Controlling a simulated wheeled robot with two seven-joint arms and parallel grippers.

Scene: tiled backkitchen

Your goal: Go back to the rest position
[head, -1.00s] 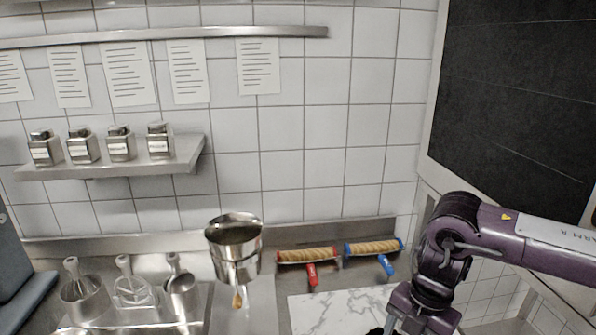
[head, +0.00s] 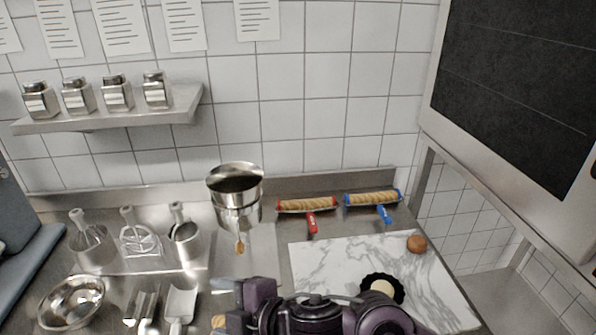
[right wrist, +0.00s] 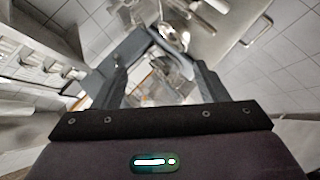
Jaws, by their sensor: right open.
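My right gripper (head: 219,304) is at the bottom of the head view, low over the front of the steel counter (head: 263,285), with my purple arm reaching in from the right. In the right wrist view its two dark fingers (right wrist: 155,85) stand apart, and I see nothing held between them. Metal utensils show blurred beyond the fingers. My left gripper is not in the head view.
A marble board (head: 335,256) carries a black fluted ring (head: 368,280) with a pale disc and a small brown round piece (head: 416,243).

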